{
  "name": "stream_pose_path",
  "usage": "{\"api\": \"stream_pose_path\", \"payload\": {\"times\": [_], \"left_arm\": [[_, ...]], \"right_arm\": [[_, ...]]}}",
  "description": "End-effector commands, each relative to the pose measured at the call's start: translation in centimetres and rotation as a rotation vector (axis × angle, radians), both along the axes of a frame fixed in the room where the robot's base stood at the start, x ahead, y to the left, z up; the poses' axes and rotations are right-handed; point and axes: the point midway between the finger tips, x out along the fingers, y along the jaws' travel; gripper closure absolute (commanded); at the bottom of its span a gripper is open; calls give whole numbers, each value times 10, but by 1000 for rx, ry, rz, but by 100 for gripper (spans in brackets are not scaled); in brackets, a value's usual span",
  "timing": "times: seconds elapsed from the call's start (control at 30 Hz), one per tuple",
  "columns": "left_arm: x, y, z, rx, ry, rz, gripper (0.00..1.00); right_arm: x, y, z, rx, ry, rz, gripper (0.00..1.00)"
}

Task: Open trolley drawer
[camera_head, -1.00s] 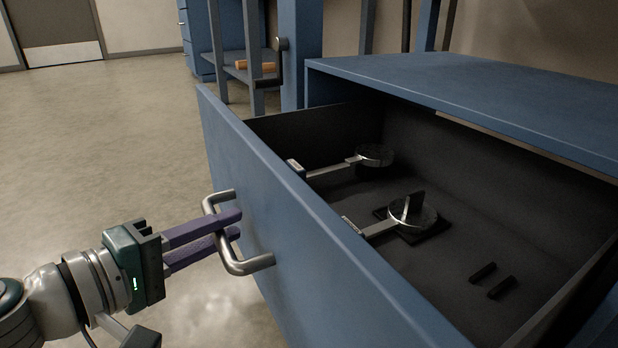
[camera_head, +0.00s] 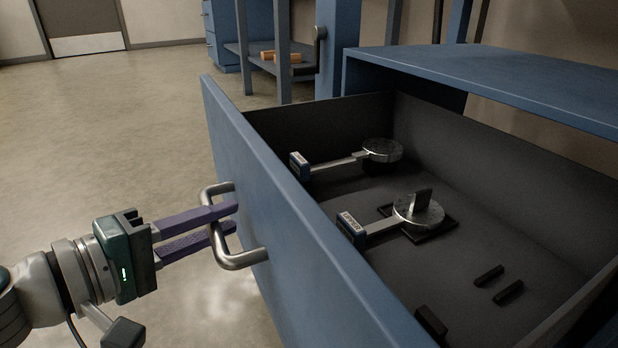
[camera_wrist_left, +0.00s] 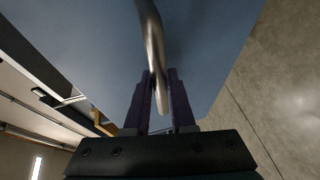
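The blue trolley drawer (camera_head: 300,215) stands pulled well out from under the blue trolley top (camera_head: 490,80). Its dark interior shows. A bent metal handle (camera_head: 232,262) sits on the drawer's front panel. My left gripper (camera_head: 236,217) has its two purple fingers at the handle, one on each side of the bar. In the left wrist view the handle (camera_wrist_left: 154,50) runs between the fingertips (camera_wrist_left: 161,80), which look closed on it. The far end of the handle is out of that view. My right gripper is not in view.
Inside the drawer are two round metal tools with handles (camera_head: 382,150) (camera_head: 418,210), small black bars (camera_head: 508,292) and a dark block (camera_head: 431,322). A shelf (camera_head: 270,62) with orange-brown pieces stands behind. The floor (camera_head: 110,130) at left is clear.

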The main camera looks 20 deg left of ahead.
Motion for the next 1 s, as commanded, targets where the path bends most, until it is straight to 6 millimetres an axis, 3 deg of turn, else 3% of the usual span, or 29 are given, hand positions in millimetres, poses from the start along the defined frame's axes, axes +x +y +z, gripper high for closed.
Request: {"api": "stream_pose_path", "payload": {"times": [0.03, 0.2, 0.53, 1.0], "left_arm": [[0, 0, 0, 0, 0, 0, 70], [0, 0, 0, 0, 0, -1, 51], [-5, 1, 2, 0, 2, -1, 50], [-83, 26, 18, -1, 2, 1, 50]], "right_arm": [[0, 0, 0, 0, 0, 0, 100], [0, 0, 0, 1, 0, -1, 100], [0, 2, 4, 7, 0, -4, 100], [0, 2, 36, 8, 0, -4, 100]]}}
